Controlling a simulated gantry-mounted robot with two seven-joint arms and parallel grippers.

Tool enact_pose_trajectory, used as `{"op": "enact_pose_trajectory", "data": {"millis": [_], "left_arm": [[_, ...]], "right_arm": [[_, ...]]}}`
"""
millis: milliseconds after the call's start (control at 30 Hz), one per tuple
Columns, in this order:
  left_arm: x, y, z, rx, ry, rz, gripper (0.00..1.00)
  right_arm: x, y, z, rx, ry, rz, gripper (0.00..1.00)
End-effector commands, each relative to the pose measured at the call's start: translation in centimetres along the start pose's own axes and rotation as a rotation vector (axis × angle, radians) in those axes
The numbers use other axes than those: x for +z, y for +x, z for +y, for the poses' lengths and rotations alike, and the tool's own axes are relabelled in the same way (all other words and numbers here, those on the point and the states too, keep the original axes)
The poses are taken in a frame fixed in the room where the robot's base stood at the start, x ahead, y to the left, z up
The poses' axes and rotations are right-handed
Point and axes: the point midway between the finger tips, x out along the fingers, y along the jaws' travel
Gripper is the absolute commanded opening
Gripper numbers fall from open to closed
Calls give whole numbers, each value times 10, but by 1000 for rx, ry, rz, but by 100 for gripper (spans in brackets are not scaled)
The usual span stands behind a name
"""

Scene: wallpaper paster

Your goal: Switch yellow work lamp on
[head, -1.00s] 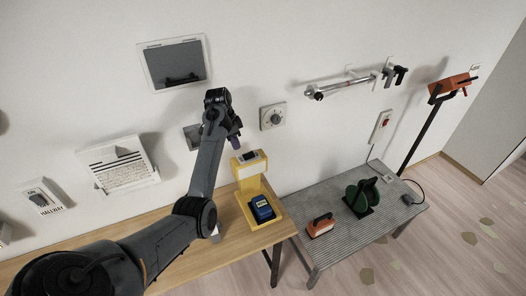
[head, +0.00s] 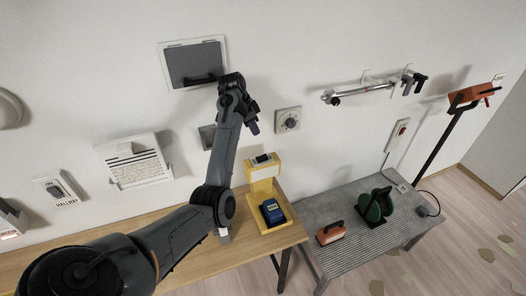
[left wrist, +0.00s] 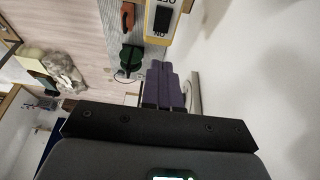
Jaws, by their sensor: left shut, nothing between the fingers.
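The yellow work lamp (head: 256,174) stands upright on the wooden bench, with a blue battery block (head: 272,212) at its base. A dark switch sits on its upper face. In the left wrist view the lamp (left wrist: 150,27) is at the top edge, partly cut off, with a dark rocker and OFF and ON lettering upside down. Which side of the rocker is pressed is not clear. My left gripper (head: 254,128) is shut and empty, above the lamp head and apart from it. Its purple-grey fingers (left wrist: 164,86) also show in the left wrist view. My right gripper is not in view.
A wall dial (head: 288,120) is right of the gripper. A grey slatted table (head: 365,240) holds an orange-handled tool (head: 331,233) and a green reel (head: 375,206).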

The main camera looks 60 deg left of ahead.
Motion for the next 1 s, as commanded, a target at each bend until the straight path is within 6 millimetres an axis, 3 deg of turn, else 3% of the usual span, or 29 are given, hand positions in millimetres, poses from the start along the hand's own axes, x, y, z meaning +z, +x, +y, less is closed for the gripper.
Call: {"op": "enact_pose_trajectory", "data": {"millis": [600, 800, 1000], "left_arm": [[3, 101, 1, 3, -2, -2, 0], [7, 121, 0, 1, -1, -1, 0], [9, 128, 0, -1, 0, -1, 0]], "right_arm": [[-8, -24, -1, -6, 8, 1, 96], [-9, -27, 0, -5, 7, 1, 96], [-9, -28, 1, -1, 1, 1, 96]]}}
